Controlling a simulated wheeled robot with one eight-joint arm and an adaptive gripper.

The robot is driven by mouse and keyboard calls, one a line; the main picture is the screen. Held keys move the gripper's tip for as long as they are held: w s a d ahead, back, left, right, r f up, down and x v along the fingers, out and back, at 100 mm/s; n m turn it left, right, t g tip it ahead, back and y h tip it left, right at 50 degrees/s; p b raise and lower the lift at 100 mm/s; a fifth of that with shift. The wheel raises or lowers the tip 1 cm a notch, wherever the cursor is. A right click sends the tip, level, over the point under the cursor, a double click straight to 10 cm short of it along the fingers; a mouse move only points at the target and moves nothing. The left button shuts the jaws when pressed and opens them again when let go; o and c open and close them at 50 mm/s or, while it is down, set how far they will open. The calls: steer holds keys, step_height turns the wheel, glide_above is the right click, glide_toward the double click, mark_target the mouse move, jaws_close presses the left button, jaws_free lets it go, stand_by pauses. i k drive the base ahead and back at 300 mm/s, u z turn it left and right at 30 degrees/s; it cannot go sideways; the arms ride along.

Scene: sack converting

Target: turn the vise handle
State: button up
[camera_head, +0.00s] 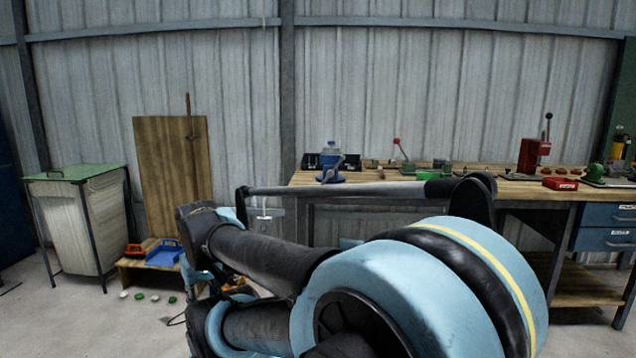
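A blue vise (330,158) stands upright on the left end of the wooden workbench (480,186) at the back wall. Its handle (333,173) looks like a thin grey bar slanting across the front of the vise; it is small and its exact angle is hard to tell. My arm fills the lower middle of the view, in front of the bench. I cannot make out my gripper; its fingers are hidden or out of view. Nothing is seen touching the vise.
A red press (533,154) and a red box (560,184) stand on the bench's right part. Blue drawers (606,227) are below. Small caps lie on the floor.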

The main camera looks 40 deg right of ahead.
mark_target(330, 173)
steer(key=z, duration=0.9)
steer(key=k, duration=0.5)
steer(key=z, duration=0.6)
steer(key=i, duration=0.5)
steer(key=u, duration=0.15)
